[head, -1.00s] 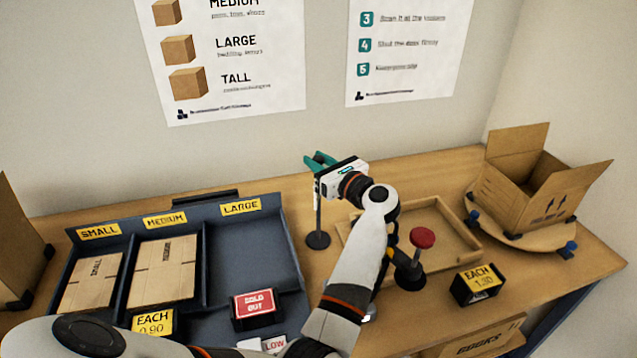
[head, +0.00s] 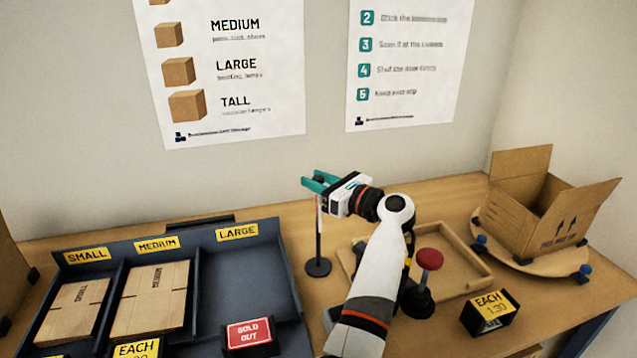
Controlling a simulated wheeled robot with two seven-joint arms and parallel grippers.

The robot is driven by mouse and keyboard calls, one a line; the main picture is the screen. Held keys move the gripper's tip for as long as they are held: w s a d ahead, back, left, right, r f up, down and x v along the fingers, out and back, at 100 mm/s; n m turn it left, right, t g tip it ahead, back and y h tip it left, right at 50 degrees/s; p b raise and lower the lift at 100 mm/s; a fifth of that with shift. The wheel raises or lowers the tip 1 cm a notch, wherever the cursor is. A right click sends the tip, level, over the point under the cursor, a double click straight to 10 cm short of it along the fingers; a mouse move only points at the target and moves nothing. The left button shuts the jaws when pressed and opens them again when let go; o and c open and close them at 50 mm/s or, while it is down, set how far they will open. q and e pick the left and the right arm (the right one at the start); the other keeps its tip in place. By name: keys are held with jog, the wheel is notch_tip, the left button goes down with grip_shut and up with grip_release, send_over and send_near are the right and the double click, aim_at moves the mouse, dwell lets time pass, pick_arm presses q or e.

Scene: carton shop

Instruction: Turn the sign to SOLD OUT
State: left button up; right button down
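A thin dark post on a round base (head: 318,267) stands on the bench right of the LARGE compartment. A narrow pale and reddish strip (head: 319,204) shows near its top, perhaps a sign seen edge-on; no words can be read on it. My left gripper (head: 313,183) is at the top of this post, its teal fingers spread apart around the top; contact cannot be told. A red SOLD OUT sign (head: 250,335) stands at the front of the empty LARGE compartment, facing me. My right gripper is not in view.
The dark tray (head: 240,275) holds flat cartons (head: 155,293) under SMALL and MEDIUM. Right of my arm are a red-topped knob (head: 429,260), a wooden tray (head: 470,275), a price block (head: 490,312) and an open carton (head: 550,210) on a round board.

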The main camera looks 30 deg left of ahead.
pick_arm(q)
jog(key=shift+o, duration=1.3)
notch_tip(320, 180, up, 10)
jog(key=shift+b, duration=0.4)
